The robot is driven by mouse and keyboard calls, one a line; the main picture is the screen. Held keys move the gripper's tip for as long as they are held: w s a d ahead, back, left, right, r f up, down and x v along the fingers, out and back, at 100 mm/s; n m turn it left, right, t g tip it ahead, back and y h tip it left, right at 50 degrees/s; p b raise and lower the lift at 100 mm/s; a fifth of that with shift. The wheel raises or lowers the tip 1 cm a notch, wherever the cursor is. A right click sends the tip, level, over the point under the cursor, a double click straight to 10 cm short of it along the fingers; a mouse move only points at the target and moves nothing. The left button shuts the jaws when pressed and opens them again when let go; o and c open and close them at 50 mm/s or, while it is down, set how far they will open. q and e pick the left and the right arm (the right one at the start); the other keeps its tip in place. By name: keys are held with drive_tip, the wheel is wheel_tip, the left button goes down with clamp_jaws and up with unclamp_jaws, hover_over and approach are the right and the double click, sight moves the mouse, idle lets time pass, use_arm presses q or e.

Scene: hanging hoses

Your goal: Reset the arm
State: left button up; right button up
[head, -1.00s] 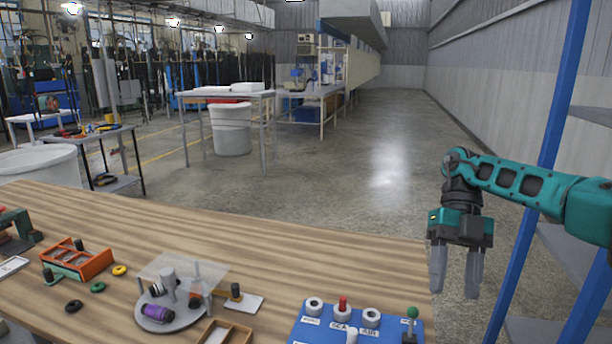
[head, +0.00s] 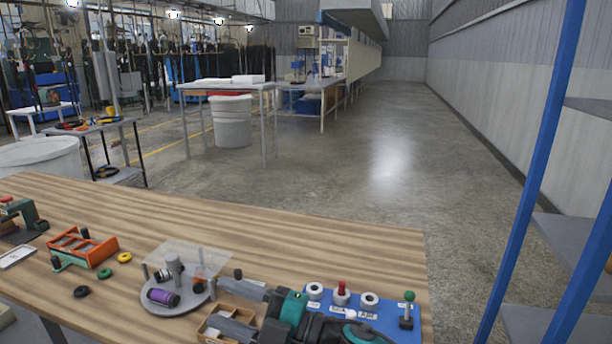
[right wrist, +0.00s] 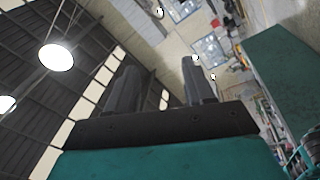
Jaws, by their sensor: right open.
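My right gripper (head: 232,306) is low in the head view, over the front of the wooden table (head: 330,236). Its two grey fingers point left and stand apart with nothing between them. They overlap a small wooden tray (head: 212,334) and part of a blue panel (head: 385,312). I cannot tell how high above the table they are. In the right wrist view the open fingers (right wrist: 158,88) point up toward the ceiling and lamps, with empty space between them. My left gripper is not in view.
On the table are a round grey stand (head: 175,300) with a clear plate and a purple spool (head: 163,298), an orange rack (head: 82,248), and several small rings. A blue-post shelf (head: 540,165) stands at the right.

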drive_tip(key=d+f+m+t+h, duration=0.4)
drive_tip(key=d+m+h, duration=0.4)
drive_tip(key=d+m, duration=0.15)
drive_tip(key=d+f+m+t+h, duration=0.4)
drive_tip(key=d+m+h, duration=0.35)
drive_tip(key=m, duration=0.35)
drive_tip(key=s+d+f+m+g+h, duration=0.2)
drive_tip(key=s+d+f+g, duration=0.4)
drive_tip(key=s, duration=0.5)
drive_tip(key=s+d+f+m+g+h, duration=0.2)
drive_tip(key=s+d+f+m+g, duration=0.15)
drive_tip(key=s+d, duration=0.65)
drive_tip(key=w+a+f+n+t+y, duration=0.1)
drive_tip(key=w+a+f+t+y, duration=0.1)
drive_tip(key=w+a+f+t, duration=0.2)
wheel_tip(320, 180, down, 5)
drive_tip(key=w+t, duration=0.2)
drive_tip(key=t, duration=0.1)
drive_tip(key=shift+a, duration=0.15)
drive_tip(key=shift+r, duration=0.1)
